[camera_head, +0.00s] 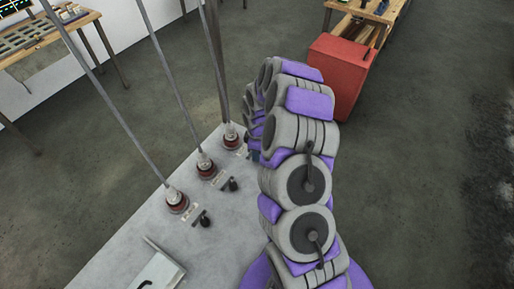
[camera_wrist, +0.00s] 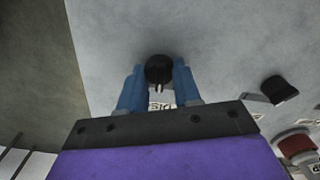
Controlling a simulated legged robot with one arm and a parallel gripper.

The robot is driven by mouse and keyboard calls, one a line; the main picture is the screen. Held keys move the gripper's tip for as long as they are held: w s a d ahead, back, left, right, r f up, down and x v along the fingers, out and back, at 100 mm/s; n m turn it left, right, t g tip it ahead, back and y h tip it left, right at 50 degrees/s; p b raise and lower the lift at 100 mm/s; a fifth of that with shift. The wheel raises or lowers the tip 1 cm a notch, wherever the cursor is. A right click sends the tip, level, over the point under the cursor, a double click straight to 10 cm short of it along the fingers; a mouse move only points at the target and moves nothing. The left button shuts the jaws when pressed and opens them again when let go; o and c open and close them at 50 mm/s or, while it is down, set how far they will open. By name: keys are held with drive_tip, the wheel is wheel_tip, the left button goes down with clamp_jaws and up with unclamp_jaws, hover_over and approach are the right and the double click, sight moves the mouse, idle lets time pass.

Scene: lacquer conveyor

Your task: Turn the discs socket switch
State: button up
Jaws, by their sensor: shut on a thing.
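My gripper (camera_wrist: 160,88) has its two blue fingers on either side of a black switch knob (camera_wrist: 159,69) and is shut on it. A white label (camera_wrist: 160,105) sits just behind that knob; the fingers partly cover it, and I cannot read it fully. In the head view my gripper (camera_head: 255,156) is at the far end of the grey panel, mostly hidden by my arm, which also hides the held knob. Two other black switches, a middle one (camera_head: 230,185) and a nearer one (camera_head: 205,219), stand free. The middle one also shows in the wrist view (camera_wrist: 279,90).
Red sockets with tall poles stand beside the switches: far (camera_head: 231,142), middle (camera_head: 206,172) and near (camera_head: 177,205). A red cabinet (camera_head: 340,75) stands beyond the panel (camera_head: 125,240). Workbenches stand at the back left and back right. Floor to the right is clear.

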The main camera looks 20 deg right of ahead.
drive_tip(key=n+p, duration=0.1)
drive_tip(key=n, duration=0.3)
drive_tip(key=shift+w+r+n, duration=0.1)
drive_tip(key=shift+n, duration=0.3)
idle(0.4)
drive_tip(key=o, duration=1.1)
drive_tip(key=shift+c, duration=0.2)
wheel_tip(320, 180, up, 17)
drive_tip(key=p, duration=0.2)
drive_tip(key=shift+p, duration=0.3)
drive_tip(key=shift+r, duration=0.1)
